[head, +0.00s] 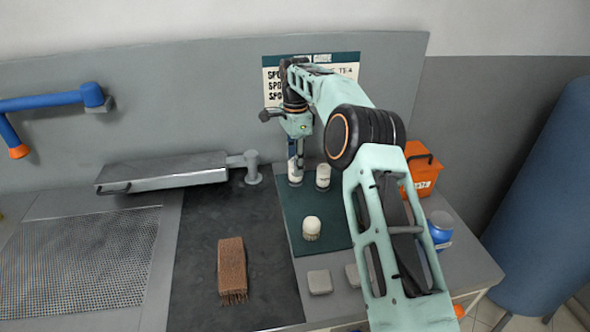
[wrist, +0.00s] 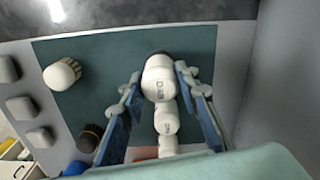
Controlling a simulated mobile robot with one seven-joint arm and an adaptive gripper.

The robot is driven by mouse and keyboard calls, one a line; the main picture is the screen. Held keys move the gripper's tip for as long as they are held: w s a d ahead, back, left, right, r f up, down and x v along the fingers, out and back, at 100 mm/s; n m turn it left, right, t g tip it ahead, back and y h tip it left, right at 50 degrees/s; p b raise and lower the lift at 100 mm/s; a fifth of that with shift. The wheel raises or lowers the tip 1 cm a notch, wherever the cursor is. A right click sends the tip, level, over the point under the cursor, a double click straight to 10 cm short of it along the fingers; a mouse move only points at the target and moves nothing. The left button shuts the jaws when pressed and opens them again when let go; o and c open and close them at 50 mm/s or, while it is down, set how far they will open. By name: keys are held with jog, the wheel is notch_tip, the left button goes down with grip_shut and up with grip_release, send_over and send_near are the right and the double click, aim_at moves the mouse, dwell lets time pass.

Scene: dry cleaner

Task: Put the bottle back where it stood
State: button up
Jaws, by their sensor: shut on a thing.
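The bottle (head: 294,172) is white with a dark base and stands upright between my fingers. In the head view it is over the back left corner of the dark green mat (head: 289,215); I cannot tell whether its base touches. My gripper (head: 297,162) points down and is shut on it. The wrist view shows the bottle (wrist: 159,84) with lettering between the two blue fingers (wrist: 157,78). A second white bottle (head: 323,177) stands just right of it on the mat, and in the wrist view it (wrist: 166,121) lies below the held one. A further white item (wrist: 168,146) lines up beyond it.
A round cream-topped brush (head: 311,228) stands on the mat, with grey pads (head: 320,282) in front. A brown brush (head: 231,268) lies left on the dark surface. A grey press arm (head: 165,172) is at left, an orange box (head: 424,170) and blue-grey container (head: 440,228) at right.

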jog(key=shift+w+f, duration=0.3)
jog(key=shift+f, duration=1.55)
jog(key=shift+f, duration=0.1)
jog(key=o, duration=1.2)
jog(key=shift+f, duration=0.1)
jog(key=shift+c, duration=0.2)
notch_tip(320, 180, up, 12)
jog(key=shift+r+p, duration=0.2)
jog(key=shift+p, duration=0.8)
